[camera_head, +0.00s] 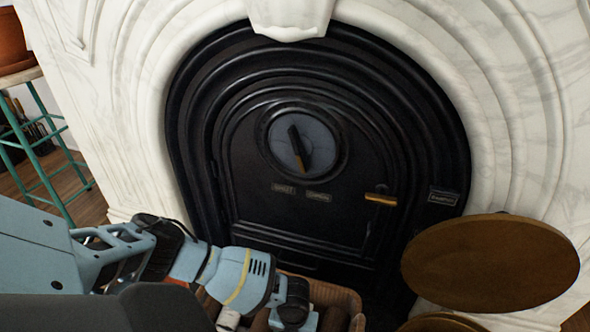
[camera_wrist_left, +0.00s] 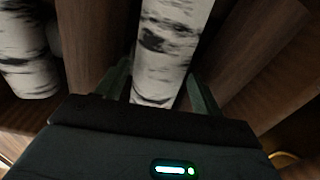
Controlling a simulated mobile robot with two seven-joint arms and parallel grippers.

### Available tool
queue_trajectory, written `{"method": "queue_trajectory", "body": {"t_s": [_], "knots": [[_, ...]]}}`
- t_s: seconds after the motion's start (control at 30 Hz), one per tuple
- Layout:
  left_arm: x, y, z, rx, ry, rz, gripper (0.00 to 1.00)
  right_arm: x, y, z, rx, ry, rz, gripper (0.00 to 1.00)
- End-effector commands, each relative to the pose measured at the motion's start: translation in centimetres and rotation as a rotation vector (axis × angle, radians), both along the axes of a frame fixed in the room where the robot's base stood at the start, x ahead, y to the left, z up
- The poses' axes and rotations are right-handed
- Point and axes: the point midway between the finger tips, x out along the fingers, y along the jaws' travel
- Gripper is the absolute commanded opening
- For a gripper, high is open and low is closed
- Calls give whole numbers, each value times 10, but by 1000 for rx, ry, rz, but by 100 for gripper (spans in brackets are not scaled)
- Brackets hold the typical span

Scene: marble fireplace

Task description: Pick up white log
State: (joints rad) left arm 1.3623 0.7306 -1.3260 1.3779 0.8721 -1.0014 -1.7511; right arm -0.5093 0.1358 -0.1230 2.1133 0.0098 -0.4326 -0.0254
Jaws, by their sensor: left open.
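A white birch log (camera_wrist_left: 168,50) with black bark marks runs up the middle of the left wrist view. My left gripper (camera_wrist_left: 160,92) is open, with one finger on each side of this log's near end. I cannot tell whether the fingers touch it. A second white log (camera_wrist_left: 28,68) lies at the left of that view. In the head view, my left gripper (camera_head: 292,318) reaches down into a brown basket (camera_head: 345,294). The end of a white log (camera_head: 228,320) shows beside it, and the arm hides much of the basket. My right gripper is not in view.
Brown wood (camera_wrist_left: 245,50) lies close on both sides of the gripper. A black fireplace door (camera_head: 300,215) in a white marble surround (camera_head: 510,110) stands behind the basket. A round brown tabletop (camera_head: 490,262) is at the right. A green-legged stand (camera_head: 40,140) is at the left.

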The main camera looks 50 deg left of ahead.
Motion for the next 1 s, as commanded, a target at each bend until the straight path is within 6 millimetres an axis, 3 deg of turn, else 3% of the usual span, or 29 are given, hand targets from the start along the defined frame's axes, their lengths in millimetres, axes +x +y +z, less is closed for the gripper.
{"method": "queue_trajectory", "body": {"t_s": [0.03, 0.17, 0.43, 0.77, 1.0], "knots": [[-1, 0, -12, 0, 3, -1, 67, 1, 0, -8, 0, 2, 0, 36], [-1, 0, -28, 0, 3, 0, 67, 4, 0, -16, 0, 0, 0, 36], [-1, 0, -30, 0, 0, 0, 67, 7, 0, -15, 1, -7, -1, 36], [-1, 0, -29, 0, 0, 0, 25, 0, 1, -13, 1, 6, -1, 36], [0, 0, -27, 0, -1, 0, 25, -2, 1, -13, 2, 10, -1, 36]]}}
